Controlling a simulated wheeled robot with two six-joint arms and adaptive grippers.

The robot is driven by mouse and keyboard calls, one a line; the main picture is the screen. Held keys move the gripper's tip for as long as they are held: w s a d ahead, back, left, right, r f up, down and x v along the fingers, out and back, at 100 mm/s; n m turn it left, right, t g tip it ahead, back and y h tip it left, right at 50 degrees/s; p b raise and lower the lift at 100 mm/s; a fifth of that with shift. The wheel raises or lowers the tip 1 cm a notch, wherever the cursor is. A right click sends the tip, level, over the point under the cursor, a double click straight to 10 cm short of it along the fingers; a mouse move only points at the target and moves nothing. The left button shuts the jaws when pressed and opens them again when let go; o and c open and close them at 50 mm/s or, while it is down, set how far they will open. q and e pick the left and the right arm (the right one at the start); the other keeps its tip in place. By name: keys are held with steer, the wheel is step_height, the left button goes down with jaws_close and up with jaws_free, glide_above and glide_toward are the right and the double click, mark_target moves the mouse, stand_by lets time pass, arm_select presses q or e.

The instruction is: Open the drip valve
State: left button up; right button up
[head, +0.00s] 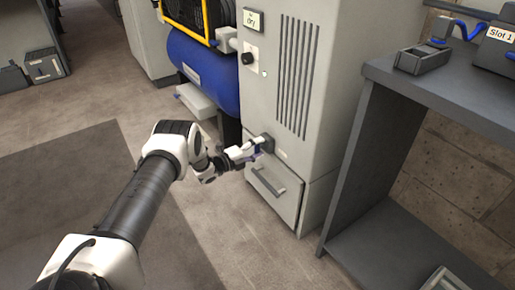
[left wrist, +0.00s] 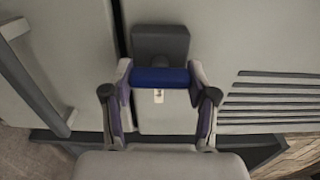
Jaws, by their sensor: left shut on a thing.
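The drip valve shows in the left wrist view as a blue handle bar (left wrist: 160,77) in front of a dark grey mount (left wrist: 160,42) on the grey cabinet. In the head view the dark mount (head: 266,143) sits low on the cabinet front, above a drawer. My left gripper (head: 254,150) is at this mount. In the left wrist view my left gripper (left wrist: 160,80) has its two fingers at the two ends of the blue handle, shut on it. The fingers partly hide the handle in the head view. My right gripper is not in view.
The grey cabinet (head: 285,70) has vents, a black knob (head: 247,58) and a drawer with a handle (head: 270,183). A blue tank (head: 205,75) stands left of it. A dark bench (head: 445,90) stands to the right. The floor at the left is clear.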

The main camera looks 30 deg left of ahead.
arm_select(q)
steer(key=o, duration=1.2)
steer(key=shift+c, duration=0.2)
steer(key=v, duration=1.2)
steer(key=shift+d, duration=0.1)
